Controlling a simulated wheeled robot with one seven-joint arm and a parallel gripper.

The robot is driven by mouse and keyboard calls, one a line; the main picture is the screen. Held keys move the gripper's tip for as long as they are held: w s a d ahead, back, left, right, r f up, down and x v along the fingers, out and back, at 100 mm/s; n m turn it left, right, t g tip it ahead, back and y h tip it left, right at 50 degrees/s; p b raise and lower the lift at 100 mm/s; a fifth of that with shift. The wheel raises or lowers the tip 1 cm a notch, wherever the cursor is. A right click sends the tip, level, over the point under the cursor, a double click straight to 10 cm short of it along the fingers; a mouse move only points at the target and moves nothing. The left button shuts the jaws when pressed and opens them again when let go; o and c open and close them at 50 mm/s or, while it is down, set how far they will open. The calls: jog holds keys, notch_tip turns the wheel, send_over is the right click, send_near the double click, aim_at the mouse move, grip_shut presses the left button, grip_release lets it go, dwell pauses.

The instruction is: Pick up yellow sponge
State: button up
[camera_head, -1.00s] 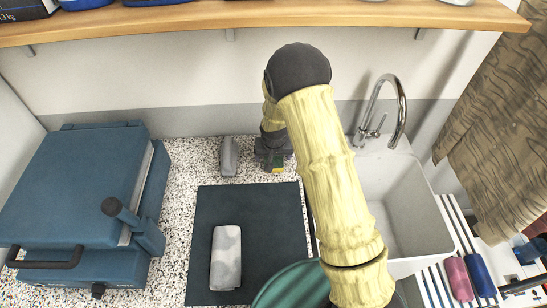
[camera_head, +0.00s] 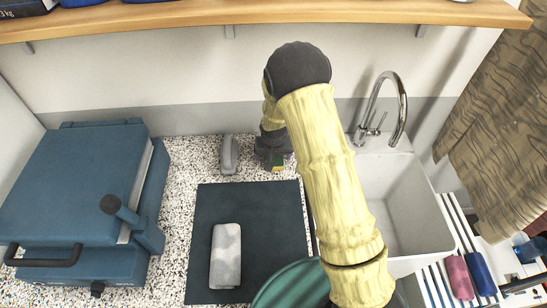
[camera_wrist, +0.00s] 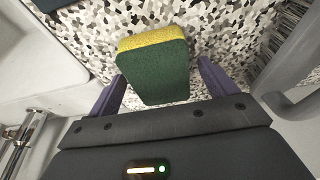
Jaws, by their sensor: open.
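The yellow sponge (camera_wrist: 153,70) shows in the wrist view with a yellow layer and a dark green face, on the speckled counter. My gripper (camera_wrist: 160,85) is open, with one purple finger on each side of the sponge; I cannot tell if either finger touches it. In the head view my gripper (camera_head: 272,160) is low at the back of the counter, left of the sink. Only a small piece of the sponge (camera_head: 278,167) shows there; my gripper and arm hide the rest.
A grey brush-like object (camera_head: 229,155) stands just left of my gripper. A dark mat (camera_head: 262,215) with a folded grey cloth (camera_head: 226,256) lies in front. The sink (camera_head: 400,205) and tap (camera_head: 401,105) are right, a blue press-like machine (camera_head: 75,185) left, and a wooden shelf (camera_head: 300,15) above.

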jog(key=c, duration=1.1)
jog(key=shift+c, duration=0.2)
jog(key=shift+r, duration=0.15)
jog(key=shift+r+p, duration=0.3)
jog(key=shift+p, duration=0.15)
jog(key=shift+w+r+b, duration=0.1)
jog(key=shift+r+b, duration=0.2)
jog(key=shift+b, duration=0.05)
notch_tip(320, 180, up, 9)
jog(key=b, duration=0.1)
jog(key=shift+b, duration=0.35)
